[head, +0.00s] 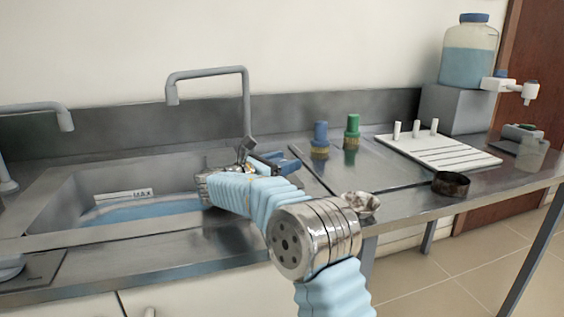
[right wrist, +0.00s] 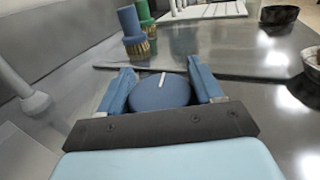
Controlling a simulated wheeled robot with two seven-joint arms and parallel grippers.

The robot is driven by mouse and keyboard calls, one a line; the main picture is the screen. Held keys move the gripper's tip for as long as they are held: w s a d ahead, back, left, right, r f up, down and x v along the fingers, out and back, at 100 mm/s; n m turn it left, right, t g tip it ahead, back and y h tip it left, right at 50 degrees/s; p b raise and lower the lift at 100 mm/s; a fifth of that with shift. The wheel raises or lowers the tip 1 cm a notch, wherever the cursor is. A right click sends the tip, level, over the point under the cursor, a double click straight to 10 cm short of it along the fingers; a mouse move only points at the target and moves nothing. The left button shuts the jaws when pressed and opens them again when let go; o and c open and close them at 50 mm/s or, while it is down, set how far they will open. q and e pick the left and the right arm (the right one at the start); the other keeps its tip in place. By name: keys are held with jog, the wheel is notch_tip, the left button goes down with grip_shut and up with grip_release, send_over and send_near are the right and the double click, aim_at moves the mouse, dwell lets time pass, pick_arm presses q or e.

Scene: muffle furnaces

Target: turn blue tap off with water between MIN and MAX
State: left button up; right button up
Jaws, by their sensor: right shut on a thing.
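My right gripper (head: 270,161) reaches over the rim of the sink (head: 52,205) beside the base of the grey faucet (head: 246,95). In the right wrist view its jaws (right wrist: 163,88) are shut around a round blue tap knob (right wrist: 160,97). A white line on the knob points away from the wrist. Blue water (head: 145,211) lies in the sink, below a white label (head: 124,195) that seems to read MAX. A MIN mark is not readable. No stream shows under the spout. My left gripper is out of view.
A blue-topped fitting (head: 320,138) and a green-topped one (head: 352,130) stand right of the sink. Further right are a white peg rack (head: 450,152), a dark dish (head: 450,184) and a bottle with a spigot (head: 468,65). Another faucet (head: 35,106) stands at left.

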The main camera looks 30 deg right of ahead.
jog(key=shift+s+m+g, duration=0.1)
jog(key=shift+m+g, duration=1)
jog(key=shift+g, duration=0.6)
jog(key=o, duration=1)
jog(key=shift+c, duration=0.2)
jog(key=a, duration=1.2)
jog(key=shift+w+a, duration=0.25)
jog(key=shift+w, duration=0.1)
jog(key=shift+a, duration=0.65)
